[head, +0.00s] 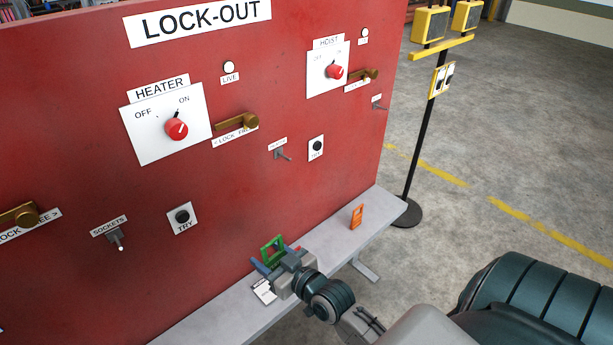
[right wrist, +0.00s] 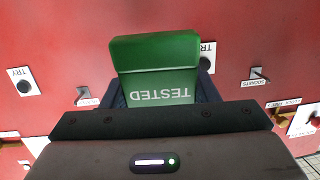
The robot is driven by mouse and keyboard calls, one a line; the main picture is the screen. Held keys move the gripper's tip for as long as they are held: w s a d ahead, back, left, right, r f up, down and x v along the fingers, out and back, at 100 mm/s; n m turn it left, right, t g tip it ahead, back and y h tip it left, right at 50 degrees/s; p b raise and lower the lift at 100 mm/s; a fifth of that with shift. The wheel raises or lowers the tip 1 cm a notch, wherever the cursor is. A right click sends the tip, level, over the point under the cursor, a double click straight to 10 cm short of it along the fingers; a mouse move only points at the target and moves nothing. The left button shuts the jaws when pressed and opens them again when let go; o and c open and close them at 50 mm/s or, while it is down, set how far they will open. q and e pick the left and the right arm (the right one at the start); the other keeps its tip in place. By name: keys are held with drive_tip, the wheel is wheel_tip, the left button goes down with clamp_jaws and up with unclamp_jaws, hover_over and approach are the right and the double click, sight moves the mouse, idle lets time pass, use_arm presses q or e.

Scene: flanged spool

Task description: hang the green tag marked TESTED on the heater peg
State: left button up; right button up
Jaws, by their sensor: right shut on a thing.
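My right gripper (head: 272,261) is shut on the green tag (head: 270,246), just above the bench and close to the red board. In the right wrist view the green tag (right wrist: 155,65) sits between the fingers, its word TESTED upside down. A grey peg (head: 283,155) with a label too small to read sticks out right of the HEATER panel (head: 153,144), above and apart from the tag. I take it for the heater peg. A peg, likely the same one, shows left of the tag in the right wrist view (right wrist: 84,97). My left gripper is out of view.
The SOCKETS peg (head: 117,238) is at lower left, another peg (head: 377,103) at right. TRY buttons (head: 182,217) and brass levers (head: 237,122) stick out from the board. On the bench (head: 215,318) are an orange item (head: 357,216) and a white card (head: 264,291).

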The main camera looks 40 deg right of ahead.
drive_tip(key=w+d+r+g+p, duration=0.1)
drive_tip(key=w+d+r+p, duration=0.15)
drive_tip(key=d, duration=0.45)
drive_tip(key=w+d+r+g+p, duration=0.1)
drive_tip(key=w+d+r+p, duration=0.1)
drive_tip(key=d+p, duration=0.35)
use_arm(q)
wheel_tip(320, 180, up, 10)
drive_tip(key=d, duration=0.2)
use_arm(e)
drive_tip(key=h+b, duration=0.2)
drive_tip(key=b, duration=0.3)
approach(279, 170)
drive_tip(key=shift+f, duration=0.6)
drive_tip(key=shift+m+g, duration=0.4)
drive_tip(key=shift+w+b, duration=1.1)
drive_tip(key=shift+w, duration=1.15)
use_arm(q)
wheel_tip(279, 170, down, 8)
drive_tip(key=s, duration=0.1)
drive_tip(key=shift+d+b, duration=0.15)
drive_tip(key=shift+b, duration=0.15)
use_arm(e)
drive_tip(key=shift+w+f, duration=0.3)
drive_tip(key=shift+w, duration=0.35)
